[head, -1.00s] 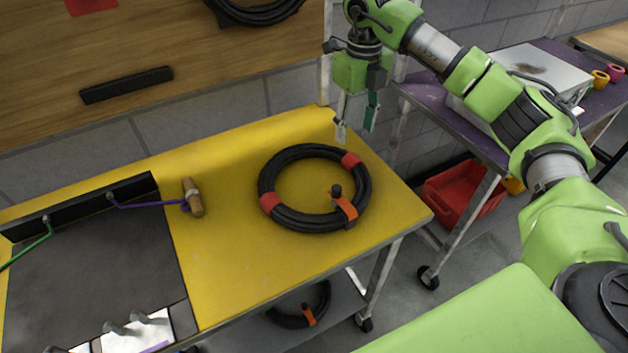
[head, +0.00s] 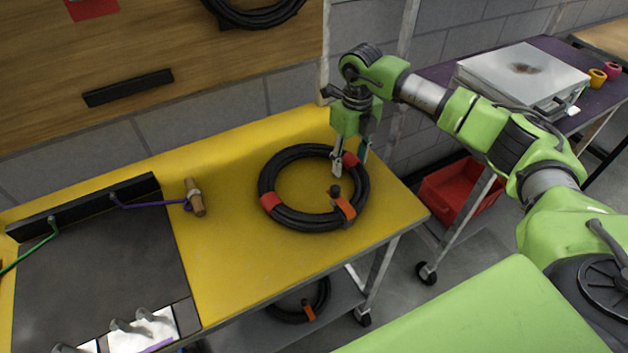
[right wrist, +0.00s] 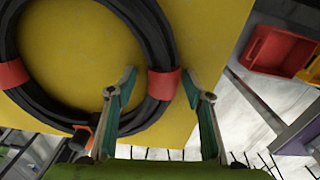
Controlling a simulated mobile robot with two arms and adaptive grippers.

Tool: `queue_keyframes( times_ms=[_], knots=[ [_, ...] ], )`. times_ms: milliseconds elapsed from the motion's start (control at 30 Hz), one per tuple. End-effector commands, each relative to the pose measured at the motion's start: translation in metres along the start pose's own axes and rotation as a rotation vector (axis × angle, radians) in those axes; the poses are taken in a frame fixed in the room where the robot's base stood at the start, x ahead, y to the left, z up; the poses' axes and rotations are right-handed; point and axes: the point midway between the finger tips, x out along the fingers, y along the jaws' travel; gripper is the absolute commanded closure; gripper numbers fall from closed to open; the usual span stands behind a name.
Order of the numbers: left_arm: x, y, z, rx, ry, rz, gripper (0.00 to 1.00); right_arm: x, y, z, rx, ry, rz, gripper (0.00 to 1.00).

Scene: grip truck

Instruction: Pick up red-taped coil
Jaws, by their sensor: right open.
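A black coil (head: 275,178) with red tape bands and an orange strap lies flat on the yellow table top (head: 235,245). A small dark knob stands up by the strap. My right gripper (head: 351,172) is open at the coil's back right, by the red tape there. In the right wrist view, the fingers of my right gripper (right wrist: 163,90) stand apart on either side of the red-taped part of the coil (right wrist: 150,40). I cannot tell whether the fingertips touch it. My left gripper is out of view.
A wooden-handled tool (head: 195,197) lies left of the coil. Another coil (head: 300,302) lies on the shelf below. A red bin (head: 458,192) and a purple table with a silver case (head: 520,75) stand at the right. The yellow top around the coil is mostly clear.

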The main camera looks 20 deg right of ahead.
Motion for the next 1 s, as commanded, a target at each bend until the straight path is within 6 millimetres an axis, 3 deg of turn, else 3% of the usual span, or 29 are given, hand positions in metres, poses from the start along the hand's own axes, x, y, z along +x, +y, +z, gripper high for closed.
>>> queue_keyframes(
  times_ms=[33,200,233,667,867,1000],
  knots=[
    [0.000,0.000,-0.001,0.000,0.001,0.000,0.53,0.000,0.000,0.000,0.000,0.000,0.000,0.53],
    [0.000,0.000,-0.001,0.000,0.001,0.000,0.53,0.000,0.000,0.000,0.000,0.000,0.000,0.97],
    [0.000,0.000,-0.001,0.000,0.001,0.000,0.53,0.000,0.000,0.000,0.000,0.000,0.000,1.00],
    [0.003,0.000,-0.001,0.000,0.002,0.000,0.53,-0.008,0.000,0.002,0.001,-0.008,0.003,1.00],
    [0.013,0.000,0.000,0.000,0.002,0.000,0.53,-0.030,0.001,0.003,0.000,-0.011,0.003,1.00],
    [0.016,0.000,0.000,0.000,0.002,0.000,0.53,-0.050,0.007,-0.012,-0.003,-0.009,0.003,1.00]
  ],
)
